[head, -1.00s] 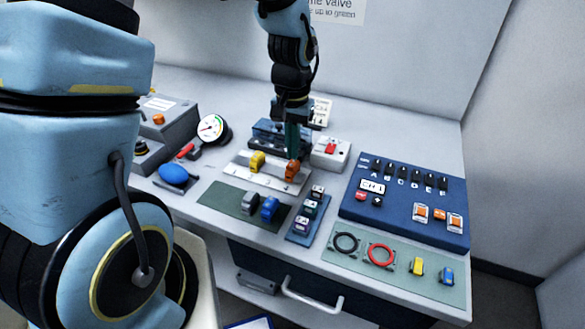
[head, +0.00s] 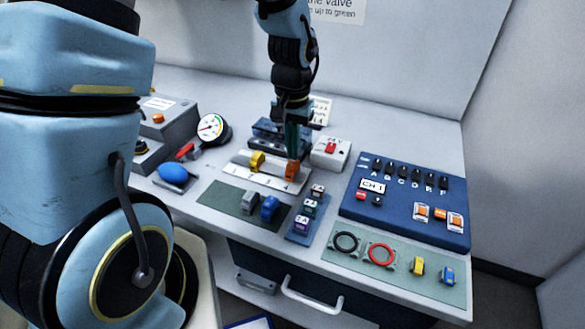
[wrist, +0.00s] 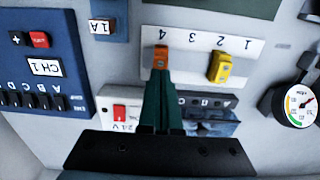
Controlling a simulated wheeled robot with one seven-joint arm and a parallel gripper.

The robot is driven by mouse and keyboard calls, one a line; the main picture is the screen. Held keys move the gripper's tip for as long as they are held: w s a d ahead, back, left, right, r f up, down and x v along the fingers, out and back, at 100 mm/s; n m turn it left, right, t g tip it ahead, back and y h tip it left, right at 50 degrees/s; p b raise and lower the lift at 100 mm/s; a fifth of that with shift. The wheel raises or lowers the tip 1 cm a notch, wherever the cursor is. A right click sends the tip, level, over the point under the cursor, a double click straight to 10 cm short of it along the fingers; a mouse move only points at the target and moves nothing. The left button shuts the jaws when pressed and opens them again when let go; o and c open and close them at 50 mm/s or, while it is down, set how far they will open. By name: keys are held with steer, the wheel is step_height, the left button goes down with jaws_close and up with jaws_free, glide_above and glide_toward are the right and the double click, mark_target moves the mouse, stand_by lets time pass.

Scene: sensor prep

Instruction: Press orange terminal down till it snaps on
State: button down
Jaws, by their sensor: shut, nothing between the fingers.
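The orange terminal (head: 291,169) is at the right end of the pale numbered rail (head: 270,184), near the mark 4 in the wrist view (wrist: 160,58). My gripper (head: 292,157) is shut and empty, pointing down, with its fingertips at the top of the orange terminal. In the wrist view the closed green fingers (wrist: 160,75) reach to the terminal and overlap part of it. Whether the terminal is fully seated on the rail cannot be told. A yellow terminal (head: 257,161) is on the same rail to the left, near mark 2 in the wrist view (wrist: 219,67).
A grey terminal (head: 250,199) and a blue one (head: 269,207) lie on a green mat in front. A box with a red switch (head: 331,152) stands close at right. A blue CH 1 panel (head: 400,207) is farther right. A gauge (head: 210,127) and blue bulb (head: 174,174) are left.

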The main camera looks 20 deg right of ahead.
mark_target(293, 162)
steer(key=shift+f+b, duration=0.4)
steer(key=shift+f, duration=0.25)
steer(key=shift+r, duration=0.1)
stand_by(0.5)
step_height(293, 162, up, 7)
steer(key=p, duration=0.6)
stand_by(0.5)
steer(key=a+r+n, duration=0.3)
steer(key=a, duration=0.9)
steer(key=w+a+r+n+t, duration=0.1)
steer(key=a+r+n, duration=0.3)
steer(key=a, duration=0.9)
steer(key=shift+w+a+r+t, duration=0.15)
steer(key=shift+r+t, duration=0.1)
steer(key=shift+t, duration=0.05)
